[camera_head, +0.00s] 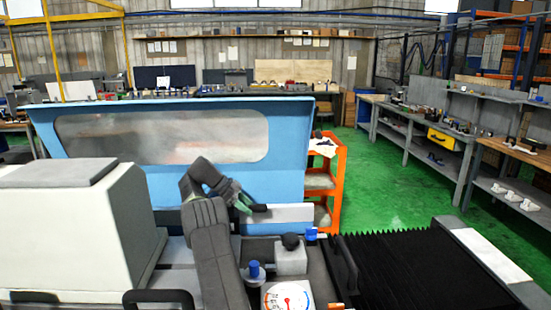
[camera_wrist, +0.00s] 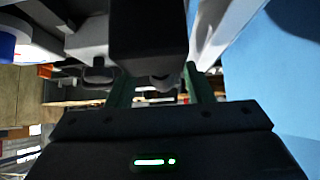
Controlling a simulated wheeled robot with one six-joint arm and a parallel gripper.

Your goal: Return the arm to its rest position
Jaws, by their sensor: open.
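My gripper (camera_head: 245,203) is at the end of my dark grey bent arm, in the middle of the head view. It is in front of the blue machine guard (camera_head: 290,155) and close above a light grey block (camera_head: 285,213). In the wrist view, the two green fingers of my gripper (camera_wrist: 157,74) stand apart. A dark block (camera_wrist: 148,35) shows beyond and between them, and I cannot tell whether it touches either finger. No held object is visible. The fingertips are small in the head view and partly hidden in the wrist view.
The white machine housing (camera_head: 70,230) stands at left. A dial gauge (camera_head: 288,297), blue knob (camera_head: 254,270) and black bellows (camera_head: 400,270) are at front. An orange cart (camera_head: 338,185) stands behind. Green floor (camera_head: 400,175) is clear toward the workbenches (camera_head: 450,145) at right.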

